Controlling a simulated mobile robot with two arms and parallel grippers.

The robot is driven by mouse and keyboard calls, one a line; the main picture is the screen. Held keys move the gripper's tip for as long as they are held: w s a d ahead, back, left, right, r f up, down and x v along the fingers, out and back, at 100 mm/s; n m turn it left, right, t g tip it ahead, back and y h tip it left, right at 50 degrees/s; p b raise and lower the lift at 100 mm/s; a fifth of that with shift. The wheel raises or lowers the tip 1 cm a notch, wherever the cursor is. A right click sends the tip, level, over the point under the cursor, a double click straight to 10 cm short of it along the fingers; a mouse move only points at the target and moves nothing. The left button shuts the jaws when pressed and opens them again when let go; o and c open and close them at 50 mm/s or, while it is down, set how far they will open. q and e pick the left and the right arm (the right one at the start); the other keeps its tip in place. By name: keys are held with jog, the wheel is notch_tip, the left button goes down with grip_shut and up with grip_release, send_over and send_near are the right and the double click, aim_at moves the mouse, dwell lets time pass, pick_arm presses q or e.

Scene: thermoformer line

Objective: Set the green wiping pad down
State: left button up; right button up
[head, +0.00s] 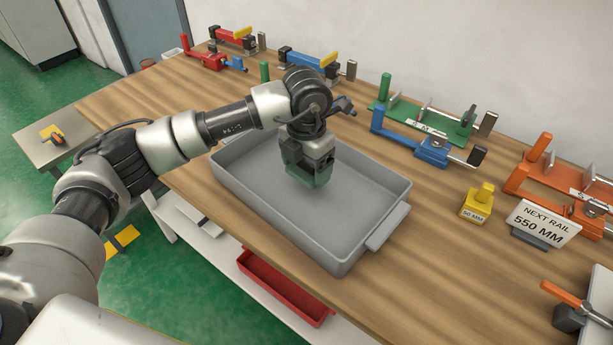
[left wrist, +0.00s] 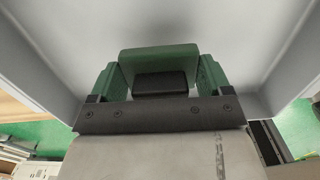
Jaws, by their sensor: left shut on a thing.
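My left gripper (head: 307,168) points down inside the outline of the grey tray (head: 228,184) on the wooden bench. It is shut on the green wiping pad (left wrist: 158,57), which has a dark block on it. In the left wrist view the pad sits between the two green fingers of the gripper (left wrist: 160,80), with the tray's pale floor and walls around it. In the head view the gripper mostly hides the pad. I cannot tell whether the pad touches the tray floor. My right gripper is not in view.
Red, blue, green and orange clamps line the bench's back. A yellow 50 MM block (head: 478,203) and a "NEXT RAIL 550 MM" sign (head: 541,223) stand right of the tray. A red bin (head: 284,287) is below the front edge.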

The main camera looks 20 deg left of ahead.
aim_at(307, 179)
pick_arm(q)
notch_tip(307, 179, down, 4)
dwell(0.4)
jog(key=shift+f, duration=0.2)
jog(key=o, duration=0.8)
jog(key=shift+r, duration=0.1)
jog(key=shift+c, duration=0.2)
jog(key=shift+r, duration=0.2)
notch_tip(307, 179, up, 12)
jog(key=shift+f, duration=0.1)
